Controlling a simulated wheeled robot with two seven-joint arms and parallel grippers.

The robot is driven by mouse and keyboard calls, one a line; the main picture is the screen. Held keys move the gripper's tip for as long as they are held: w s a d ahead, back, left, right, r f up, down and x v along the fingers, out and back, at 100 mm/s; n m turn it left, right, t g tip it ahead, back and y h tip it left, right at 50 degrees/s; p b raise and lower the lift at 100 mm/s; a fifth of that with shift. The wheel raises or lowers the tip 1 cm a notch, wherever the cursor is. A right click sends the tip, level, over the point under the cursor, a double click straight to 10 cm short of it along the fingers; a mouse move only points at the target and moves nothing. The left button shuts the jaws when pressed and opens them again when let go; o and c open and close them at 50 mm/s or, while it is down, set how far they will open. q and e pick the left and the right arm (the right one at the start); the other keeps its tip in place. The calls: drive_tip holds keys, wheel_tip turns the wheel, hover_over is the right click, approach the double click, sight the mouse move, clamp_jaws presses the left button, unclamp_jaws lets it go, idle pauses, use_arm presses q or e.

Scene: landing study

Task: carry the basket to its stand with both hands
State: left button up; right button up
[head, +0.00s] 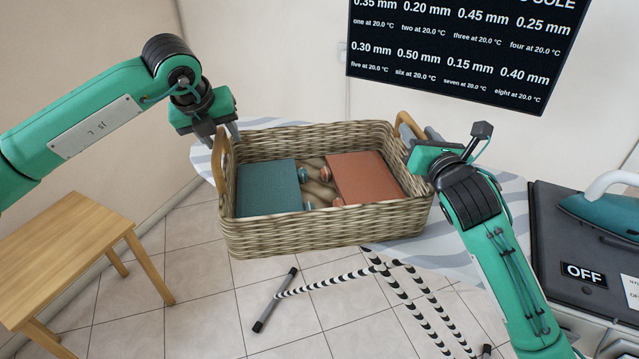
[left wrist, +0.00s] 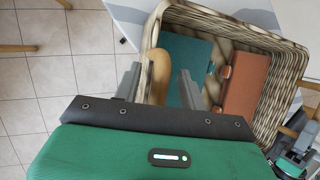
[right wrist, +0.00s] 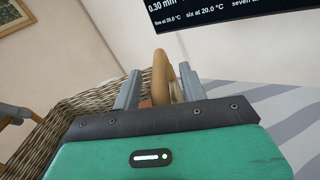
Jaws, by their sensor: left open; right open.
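A wicker basket (head: 310,233) stands level on a grey-blue patterned ironing board (head: 440,235). Whether the fingers touch the handles, I cannot tell.
A low wooden table (head: 65,255) with a bare top stands at the left, possibly the stand. A dark unit (head: 570,245) with an iron (head: 605,212) and an OFF label is at the right. Striped legs (head: 400,300) stand below the board. The tiled floor between is clear.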

use_arm(q)
clamp_jaws()
use_arm(e)
clamp_jaws()
use_arm(q)
drive_tip(key=shift+r, duration=0.15)
use_arm(e)
drive_tip(key=shift+r, duration=0.15)
